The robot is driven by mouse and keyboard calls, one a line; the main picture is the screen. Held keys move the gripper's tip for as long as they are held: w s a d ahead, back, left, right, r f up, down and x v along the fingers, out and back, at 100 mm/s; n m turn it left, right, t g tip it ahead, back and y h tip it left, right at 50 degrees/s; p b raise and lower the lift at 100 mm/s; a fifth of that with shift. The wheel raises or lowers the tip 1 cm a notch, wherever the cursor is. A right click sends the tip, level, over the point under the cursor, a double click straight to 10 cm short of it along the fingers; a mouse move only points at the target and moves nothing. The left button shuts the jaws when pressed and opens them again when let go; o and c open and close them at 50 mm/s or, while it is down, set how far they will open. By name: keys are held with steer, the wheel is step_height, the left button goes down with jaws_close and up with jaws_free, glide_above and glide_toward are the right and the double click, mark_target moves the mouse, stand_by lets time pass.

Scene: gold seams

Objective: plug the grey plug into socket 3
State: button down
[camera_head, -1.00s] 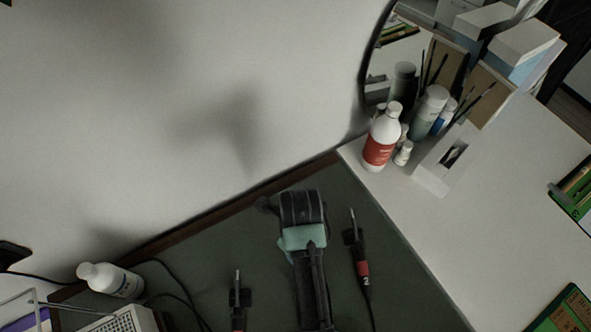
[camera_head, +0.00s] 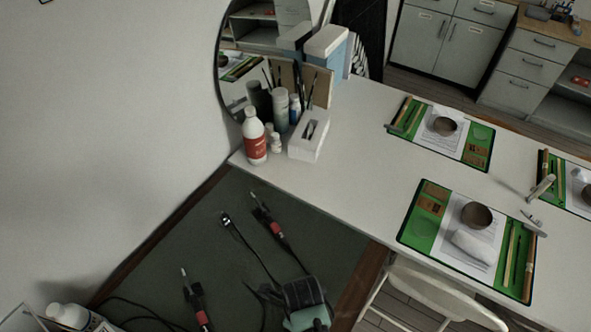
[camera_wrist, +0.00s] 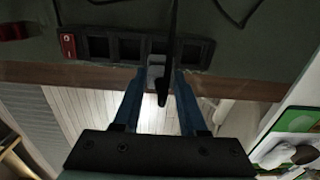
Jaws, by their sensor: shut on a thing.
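In the wrist view my gripper (camera_wrist: 161,76) has its two blue fingers shut on the grey plug (camera_wrist: 156,72), a small grey block at the front edge of a black socket strip. The plug lines up with the third socket from the switch. I cannot tell whether its pins are inside. In the head view my arm shows only at the bottom edge; the fingers are hidden.
The dark green bench top (camera_head: 235,265) holds two red-banded pen-like tools (camera_head: 268,218) (camera_head: 196,300) and loose cables. A white table (camera_head: 355,170) adjoins it, with a red-labelled bottle (camera_head: 255,142), a tissue box (camera_head: 308,138) and green trays (camera_head: 415,232). A chair (camera_head: 440,290) stands near.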

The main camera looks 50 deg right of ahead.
steer(key=shift+w+d, duration=0.1)
steer(key=shift+w, duration=0.1)
steer(key=shift+f, duration=0.15)
step_height(320, 180, down, 6)
steer(key=b, duration=0.6)
steer(key=shift+s+r, duration=0.1)
steer(key=shift+r, duration=0.1)
steer(key=shift+r+p, duration=0.1)
steer(key=shift+p, duration=0.55)
stand_by(1.7)
steer(key=shift+f+b, duration=0.45)
steer(key=shift+f, duration=0.25)
stand_by(0.3)
steer(key=shift+c, duration=1.9)
jaws_free()
steer(key=shift+r, duration=0.15)
step_height(320, 180, up, 13)
steer(key=shift+f, duration=0.1)
